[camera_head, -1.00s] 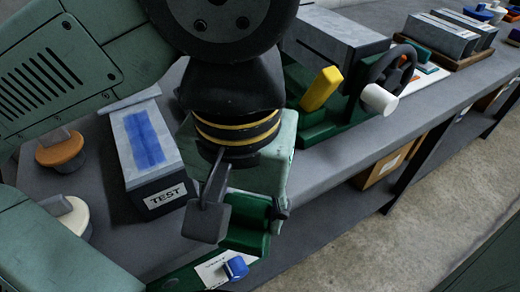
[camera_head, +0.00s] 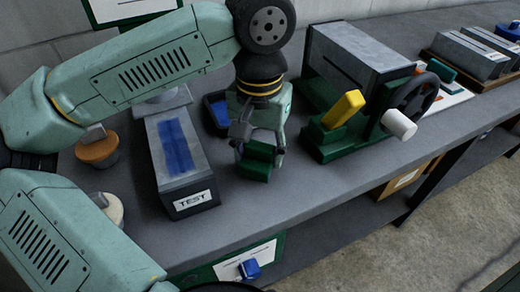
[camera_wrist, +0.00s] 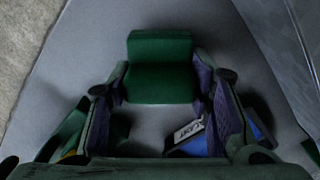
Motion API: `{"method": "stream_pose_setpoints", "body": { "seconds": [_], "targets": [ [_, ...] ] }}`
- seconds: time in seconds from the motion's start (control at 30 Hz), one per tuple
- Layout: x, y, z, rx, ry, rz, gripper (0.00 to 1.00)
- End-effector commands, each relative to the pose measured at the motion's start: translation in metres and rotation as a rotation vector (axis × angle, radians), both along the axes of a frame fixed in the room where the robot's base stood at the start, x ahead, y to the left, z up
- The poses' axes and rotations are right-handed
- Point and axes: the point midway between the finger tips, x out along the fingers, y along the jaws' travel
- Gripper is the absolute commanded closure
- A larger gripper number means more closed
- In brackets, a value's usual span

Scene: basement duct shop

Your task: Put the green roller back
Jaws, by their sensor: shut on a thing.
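My gripper (camera_head: 258,140) is over the bench in the head view, to the right of the grey box marked TEST. It is shut on a dark green, block-like piece, taken to be the green roller (camera_head: 260,158). In the wrist view the roller (camera_wrist: 160,68) sits between the two fingers of my gripper (camera_wrist: 160,88), with grey bench surface around it. A blue tray (camera_head: 213,113) is just behind and left of my gripper, partly hidden by it. Blue with a white lettered label (camera_wrist: 190,130) also shows by the right finger in the wrist view.
The TEST box (camera_head: 180,165) stands close on the left. A green machine (camera_head: 330,145) with a yellow block (camera_head: 343,108) and black handwheel (camera_head: 408,100) stands on the right. Orange (camera_head: 97,148) and cream knobs are at left. Bare bench (camera_head: 290,195) lies in front.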

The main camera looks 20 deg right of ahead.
Motion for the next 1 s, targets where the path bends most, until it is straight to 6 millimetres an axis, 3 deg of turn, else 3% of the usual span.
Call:
{"method": "stream_pose_setpoints", "body": {
  "seconds": [0.1, 0.47, 0.5, 0.8, 1.0],
  "targets": [
    [0.000, 0.000, -0.011, 0.000, 0.001, 0.000, 0.80],
    [0.000, 0.000, -0.018, -0.001, 0.001, 0.000, 0.80],
    [0.000, 0.000, -0.017, -0.001, 0.001, 0.000, 0.53],
    [0.000, 0.000, -0.016, -0.001, 0.001, 0.000, 0.34],
    [-0.001, 0.000, -0.016, -0.001, 0.001, 0.000, 0.34]
  ]
}}
